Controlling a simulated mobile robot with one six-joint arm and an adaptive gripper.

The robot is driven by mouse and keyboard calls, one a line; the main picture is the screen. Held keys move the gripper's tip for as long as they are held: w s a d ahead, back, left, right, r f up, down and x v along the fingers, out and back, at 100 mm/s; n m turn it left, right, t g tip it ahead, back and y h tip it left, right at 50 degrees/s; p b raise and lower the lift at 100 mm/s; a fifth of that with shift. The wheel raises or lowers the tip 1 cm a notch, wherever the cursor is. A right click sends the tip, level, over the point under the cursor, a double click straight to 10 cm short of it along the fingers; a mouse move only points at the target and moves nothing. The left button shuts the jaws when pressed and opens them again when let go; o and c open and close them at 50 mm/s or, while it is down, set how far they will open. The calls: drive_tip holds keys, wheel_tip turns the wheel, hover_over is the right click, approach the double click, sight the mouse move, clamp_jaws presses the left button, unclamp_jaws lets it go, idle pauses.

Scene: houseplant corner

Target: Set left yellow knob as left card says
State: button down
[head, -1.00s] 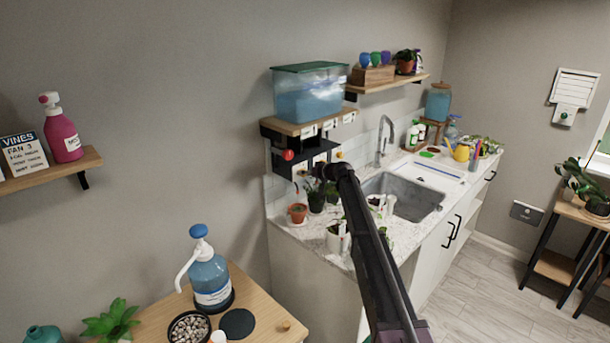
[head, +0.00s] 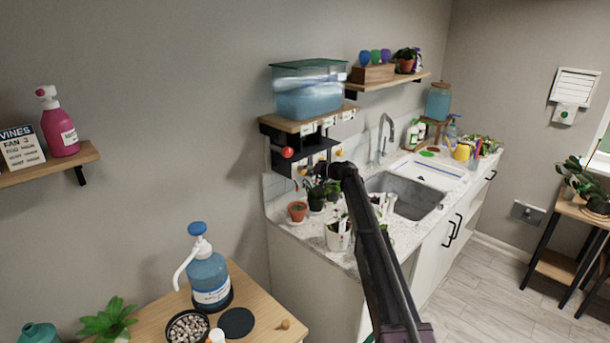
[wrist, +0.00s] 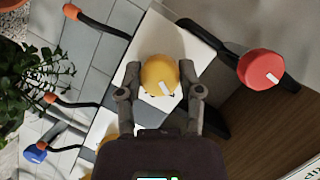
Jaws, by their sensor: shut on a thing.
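In the wrist view a round yellow knob (wrist: 158,72) with a white pointer mark sits between the fingers of my gripper (wrist: 160,88), which is shut on it. The mark points down and slightly right in that picture. A white card (wrist: 188,38) lies behind the knob; its writing cannot be read. A second yellow knob (wrist: 86,174) shows partly at the lower left, mostly hidden by my gripper. In the head view, one yellow knob (head: 339,153) shows under the tank shelf, and my dark arm crosses in front of this area.
A red knob (wrist: 262,68) is close to the right finger. Black hoses with orange ends (wrist: 72,12) and a blue end (wrist: 35,152) reach in from the left. A water tank (head: 309,92) stands on the shelf above. Potted plants (head: 297,211) stand on the counter below.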

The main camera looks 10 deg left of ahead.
drive_tip(key=shift+m+y+b, duration=0.4)
drive_tip(key=shift+m, duration=0.4)
drive_tip(key=shift+g, duration=0.3)
drive_tip(key=shift+c, duration=1.3)
unclamp_jaws()
drive_tip(key=shift+a, duration=0.1)
